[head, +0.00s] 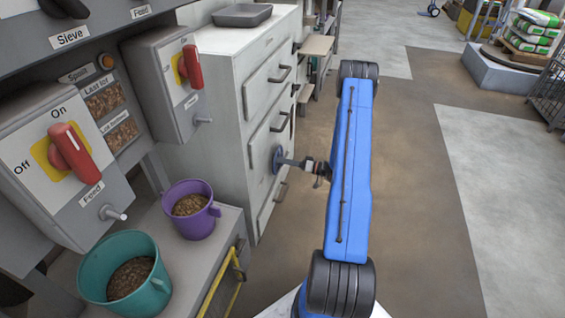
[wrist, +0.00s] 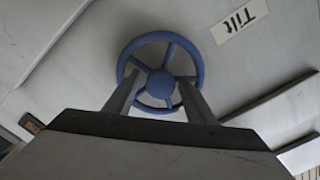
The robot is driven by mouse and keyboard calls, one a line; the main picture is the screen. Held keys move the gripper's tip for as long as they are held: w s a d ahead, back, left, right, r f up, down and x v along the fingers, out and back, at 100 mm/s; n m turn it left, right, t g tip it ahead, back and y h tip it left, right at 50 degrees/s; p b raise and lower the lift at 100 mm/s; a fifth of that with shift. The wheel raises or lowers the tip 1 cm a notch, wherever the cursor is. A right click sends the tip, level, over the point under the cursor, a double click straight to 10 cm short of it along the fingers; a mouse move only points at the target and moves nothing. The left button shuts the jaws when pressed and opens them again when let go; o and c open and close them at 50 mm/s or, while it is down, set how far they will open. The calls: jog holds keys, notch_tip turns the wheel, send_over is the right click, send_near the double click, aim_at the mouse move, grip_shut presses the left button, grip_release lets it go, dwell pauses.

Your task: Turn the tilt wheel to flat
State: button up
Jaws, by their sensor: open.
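The blue tilt wheel (wrist: 162,84) has a round rim, several spokes and a central hub, and is mounted on a pale panel. A "Tilt" label (wrist: 239,21) sits beside it, upside down in the wrist view. My gripper (wrist: 159,80) is open, its two fingers apart in front of the wheel, one on each side of the hub. I cannot tell whether the fingertips touch the spokes or rim. In the head view the wheel (head: 277,160) shows nearly edge-on at the cabinet front, with my gripper (head: 286,162) reaching it from the right.
The grey-white cabinet (head: 258,110) has drawers with dark handles. At the left are feed switch boxes with red knobs (head: 72,152), a teal bucket (head: 125,277) and a purple mug (head: 190,211) holding pellets. The floor (head: 420,200) right of my arm is clear.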

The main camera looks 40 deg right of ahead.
jog(key=v, duration=1.6)
jog(key=shift+s+d, duration=0.25)
jog(key=shift+s, duration=0.1)
jog(key=shift+f, duration=0.1)
jog(key=s+a+r+n+g, duration=0.25)
jog(key=a+r+g, duration=0.95)
jog(key=a+r, duration=1.3)
jog(key=s+a+r+g+h, duration=0.2)
jog(key=s+a+r+h, duration=0.4)
jog(key=s+a, duration=0.4)
jog(key=s+a+r+t+h, duration=0.2)
jog(key=s+r, duration=0.2)
jog(key=s, duration=0.3)
jog(key=s+a+r+m+t+h, duration=0.1)
jog(key=s+r+t+h, duration=0.1)
jog(key=s, duration=0.5)
jog(key=shift+a+r+t+h, duration=0.3)
jog(key=shift+a+r+h, duration=0.15)
jog(key=shift+r, duration=0.65)
